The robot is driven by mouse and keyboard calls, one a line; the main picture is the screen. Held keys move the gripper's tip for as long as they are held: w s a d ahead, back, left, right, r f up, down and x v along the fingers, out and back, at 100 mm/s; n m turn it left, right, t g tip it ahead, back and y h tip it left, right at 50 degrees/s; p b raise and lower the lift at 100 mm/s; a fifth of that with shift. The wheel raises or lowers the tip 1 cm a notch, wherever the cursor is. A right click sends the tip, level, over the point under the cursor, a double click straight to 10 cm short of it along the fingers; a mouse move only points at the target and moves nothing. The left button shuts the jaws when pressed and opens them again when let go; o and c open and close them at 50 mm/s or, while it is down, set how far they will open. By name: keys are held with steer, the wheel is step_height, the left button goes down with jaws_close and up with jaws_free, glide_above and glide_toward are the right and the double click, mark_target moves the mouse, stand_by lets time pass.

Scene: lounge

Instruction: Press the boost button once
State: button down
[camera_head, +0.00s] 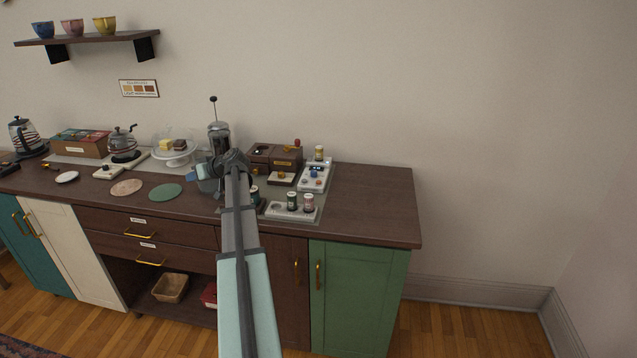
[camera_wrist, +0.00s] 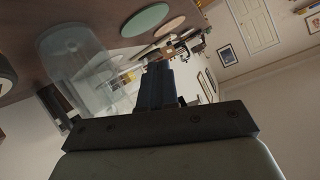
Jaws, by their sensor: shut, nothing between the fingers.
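My gripper (camera_head: 193,173) is at the end of the arm, over the counter at the foot of the grey machine with a tall lever (camera_head: 219,138). In the wrist view its dark blue fingers (camera_wrist: 157,70) are together and empty. A clear cylinder (camera_wrist: 75,62) stands beside the fingers in that view, apart from them. A white panel (camera_head: 316,184) with small coloured knobs or buttons sits to the right of the machine, well away from my gripper. No boost label is readable, so I cannot tell which part is the boost button. My arm hides part of the machine.
A wooden box unit (camera_head: 275,160) stands right of the machine. A white tray (camera_head: 280,211) with small jars is near the front edge. A glass-domed cake stand (camera_head: 173,157), green mat (camera_head: 166,192) and kettle (camera_head: 123,141) are to the left. The counter's right end (camera_head: 375,205) is clear.

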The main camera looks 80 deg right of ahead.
steer(key=s+d+r+h, duration=0.2)
steer(key=s+d+r, duration=0.4)
steer(key=r, duration=0.1)
steer(key=m+g, duration=0.4)
steer(key=m, duration=0.3)
glide_above(319, 182)
step_height(319, 182, down, 2)
steer(key=shift+s, duration=0.4)
steer(key=shift+f, duration=0.1)
steer(key=shift+d+f, duration=0.1)
steer(key=shift+f, duration=4.25)
